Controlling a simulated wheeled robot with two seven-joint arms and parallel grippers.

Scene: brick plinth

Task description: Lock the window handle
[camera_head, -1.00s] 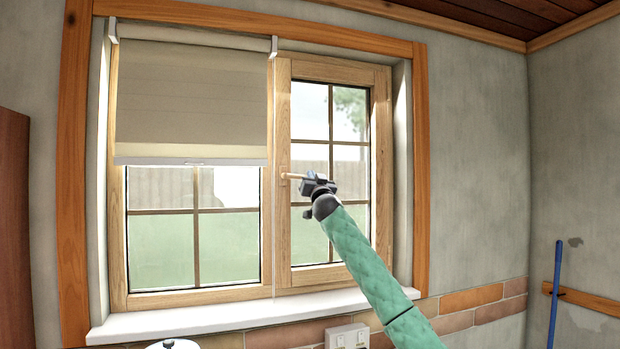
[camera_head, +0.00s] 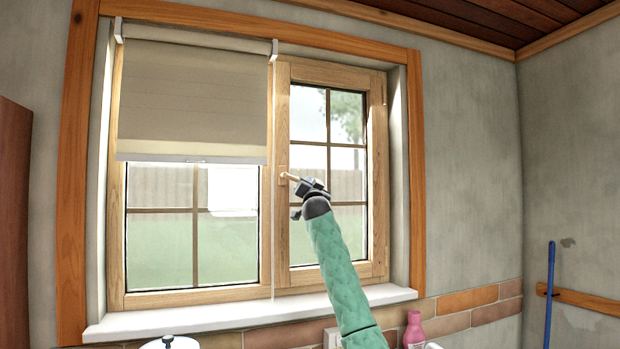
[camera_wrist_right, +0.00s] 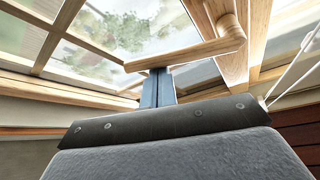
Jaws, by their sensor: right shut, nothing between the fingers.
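The wooden window handle (camera_head: 290,176) sits on the left stile of the right-hand window sash (camera_head: 377,180). It sticks out to the right, roughly level. My right gripper (camera_head: 306,185) is just right of and below the handle's free end in the head view. In the right wrist view the handle (camera_wrist_right: 190,52) runs across above my shut fingers (camera_wrist_right: 158,88), its round base at the upper right. The fingertips are at the handle's underside, with nothing held between them; I cannot tell whether they touch. My left gripper is not in view.
A roller blind (camera_head: 193,95) half covers the left pane, with a thin cord beside the sash. Below is a white sill (camera_head: 200,318). A pink bottle (camera_head: 414,328) stands low, right of my arm. A blue pole (camera_head: 550,290) leans at the right wall.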

